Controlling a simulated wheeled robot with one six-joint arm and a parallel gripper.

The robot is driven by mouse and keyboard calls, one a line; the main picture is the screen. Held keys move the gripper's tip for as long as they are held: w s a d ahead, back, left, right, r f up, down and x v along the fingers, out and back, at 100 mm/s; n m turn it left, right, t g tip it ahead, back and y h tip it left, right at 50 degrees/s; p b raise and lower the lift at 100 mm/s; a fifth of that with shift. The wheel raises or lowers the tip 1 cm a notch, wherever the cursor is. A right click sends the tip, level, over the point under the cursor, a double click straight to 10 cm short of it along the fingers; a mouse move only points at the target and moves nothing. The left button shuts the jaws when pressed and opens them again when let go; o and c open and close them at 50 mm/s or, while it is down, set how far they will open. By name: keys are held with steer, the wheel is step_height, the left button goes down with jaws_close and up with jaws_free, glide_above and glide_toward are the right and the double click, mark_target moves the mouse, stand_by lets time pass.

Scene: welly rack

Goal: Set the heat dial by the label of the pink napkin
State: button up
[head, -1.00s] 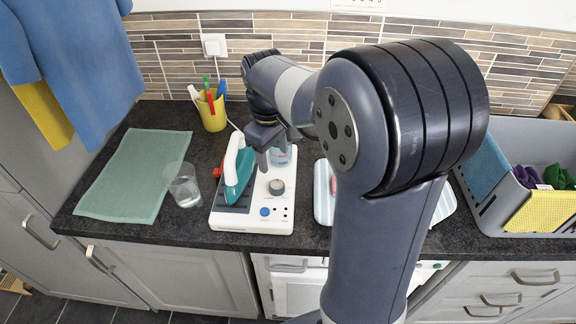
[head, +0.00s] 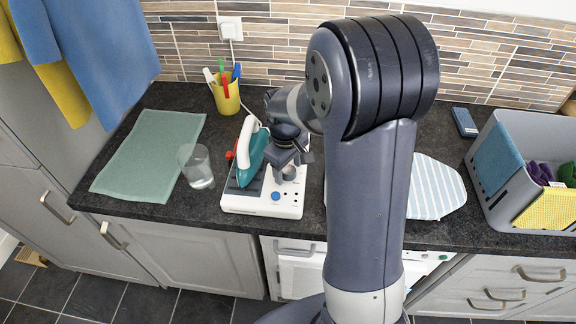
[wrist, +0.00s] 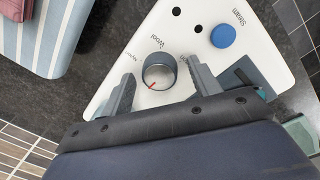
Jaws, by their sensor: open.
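The heat dial (wrist: 159,73) is a dark-rimmed knob with a pale top and a red mark towards the lower left, on the white iron station (head: 258,205). The word "Wool" stands by it; a smaller label beside that is hard to read. My gripper (wrist: 160,75) is open, with one finger on either side of the dial; I cannot tell whether they touch it. In the head view my gripper (head: 290,160) covers the dial. A folded pink cloth (wrist: 12,38), likely the napkin, lies on the striped ironing board (wrist: 52,35); no label shows on it.
A teal iron (head: 253,155) stands on the station left of my gripper. A blue button (wrist: 223,36) is near the dial. A glass (head: 197,168) and green mat (head: 150,155) lie left. A pen cup (head: 226,95) stands behind; a grey basket (head: 485,205) stands right.

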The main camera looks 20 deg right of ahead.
steer(key=shift+c, duration=0.2)
steer(key=c, duration=1)
steer(key=shift+o, duration=0.2)
steer(key=m+b, duration=0.1)
steer(key=m, duration=0.5)
steer(key=shift+w+m, duration=0.1)
steer(key=shift+m, duration=0.2)
steer(key=m, duration=0.3)
steer(key=shift+m+g, duration=0.3)
steer(key=shift+m+b, duration=0.4)
steer(key=shift+m, duration=1.3)
